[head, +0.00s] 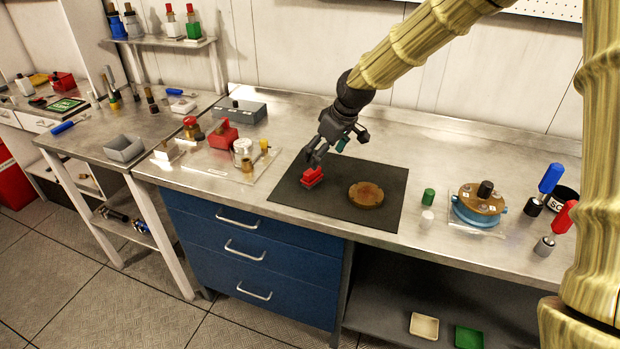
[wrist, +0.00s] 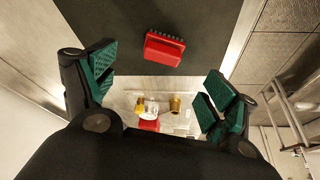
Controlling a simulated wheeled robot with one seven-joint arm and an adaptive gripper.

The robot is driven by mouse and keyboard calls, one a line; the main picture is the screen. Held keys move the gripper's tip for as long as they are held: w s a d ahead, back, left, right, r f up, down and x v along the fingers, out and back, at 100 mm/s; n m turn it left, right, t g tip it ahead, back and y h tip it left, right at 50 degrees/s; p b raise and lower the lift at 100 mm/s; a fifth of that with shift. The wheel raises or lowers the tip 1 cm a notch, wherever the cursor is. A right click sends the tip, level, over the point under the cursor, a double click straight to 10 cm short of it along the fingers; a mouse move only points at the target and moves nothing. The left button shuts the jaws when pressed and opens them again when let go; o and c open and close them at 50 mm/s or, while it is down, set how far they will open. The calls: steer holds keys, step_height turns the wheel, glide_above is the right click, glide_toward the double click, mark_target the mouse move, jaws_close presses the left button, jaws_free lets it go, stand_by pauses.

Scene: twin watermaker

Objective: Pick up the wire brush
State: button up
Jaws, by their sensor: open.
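The wire brush looks to be the small red block with dark bristles along one side. It lies on the black mat (head: 335,205) on the bench. In the wrist view the red brush (wrist: 164,48) lies at the top centre, beyond the fingertips. In the head view the brush (head: 312,177) is just below my gripper (head: 318,150). In the wrist view my gripper (wrist: 160,90) has its green-padded fingers spread wide, with nothing between them. The brush is apart from both fingers.
A round brown disc (head: 366,195) lies on the mat right of the brush. A clear tray (head: 215,170) with a red block and fittings stands to the left. A green cylinder (head: 429,196) and a blue-based pump part (head: 478,207) stand to the right.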

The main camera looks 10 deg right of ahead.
mark_target(312, 172)
steer(key=x, duration=0.4)
steer(key=shift+d+f+p, duration=0.15)
steer(key=shift+p, duration=0.2)
steer(key=shift+w+a+f+p, duration=0.2)
steer(key=shift+a+f+p, duration=0.1)
steer(key=shift+f, duration=0.2)
steer(key=shift+p+x, duration=0.75)
steer(key=shift+x, duration=1.55)
steer(key=shift+s+a, duration=0.1)
steer(key=shift+a, duration=0.05)
steer(key=c, duration=1.2)
steer(key=shift+r, duration=0.15)
steer(key=shift+c, duration=0.2)
